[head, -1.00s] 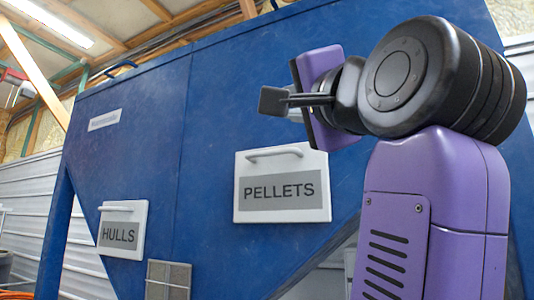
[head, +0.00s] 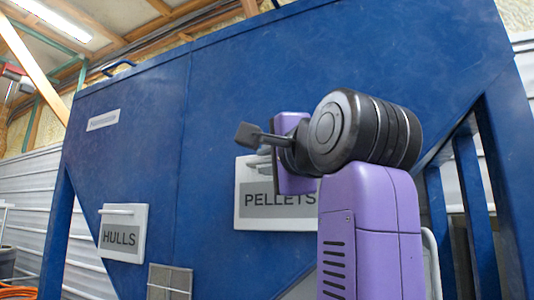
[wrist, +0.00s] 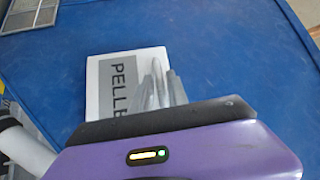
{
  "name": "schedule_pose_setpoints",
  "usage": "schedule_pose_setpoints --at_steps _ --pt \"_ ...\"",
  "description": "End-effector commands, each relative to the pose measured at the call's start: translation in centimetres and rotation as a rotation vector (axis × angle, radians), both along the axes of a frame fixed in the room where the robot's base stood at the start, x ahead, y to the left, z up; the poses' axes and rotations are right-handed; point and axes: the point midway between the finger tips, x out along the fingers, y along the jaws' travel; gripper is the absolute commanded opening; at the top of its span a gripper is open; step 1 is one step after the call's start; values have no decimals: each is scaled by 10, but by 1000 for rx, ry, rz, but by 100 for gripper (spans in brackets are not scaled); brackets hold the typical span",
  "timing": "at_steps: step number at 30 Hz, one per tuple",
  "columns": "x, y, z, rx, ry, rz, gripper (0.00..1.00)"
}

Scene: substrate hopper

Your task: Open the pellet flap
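The pellet flap (head: 262,200) is a white panel with a grey "PELLETS" label on the blue hopper front. It looks shut, lying against the hopper. Its handle is on its upper part; my gripper and arm hide much of it and the flap's right side in the head view. The flap also shows in the wrist view (wrist: 104,85), with its label turned sideways. My gripper (head: 248,134) is in front of the flap's top edge, apparently apart from the handle. In the wrist view, grey fingers (wrist: 160,84) overlap the flap's right part; their gap is unclear.
The blue hopper (head: 215,110) fills most of the view. A white "HULLS" flap (head: 121,230) is at lower left, and a grey mesh panel (head: 169,280) sits below. Blue hopper legs (head: 470,185) stand at right.

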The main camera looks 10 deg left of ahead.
Motion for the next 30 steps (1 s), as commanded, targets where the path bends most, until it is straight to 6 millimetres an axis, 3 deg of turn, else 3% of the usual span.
schedule_pose_setpoints --at_steps 11,14,30 --pt "6 3 0 -1 0 0 20" --pt "6 3 0 -1 0 0 0" --pt "6 3 -1 -2 1 -1 0"
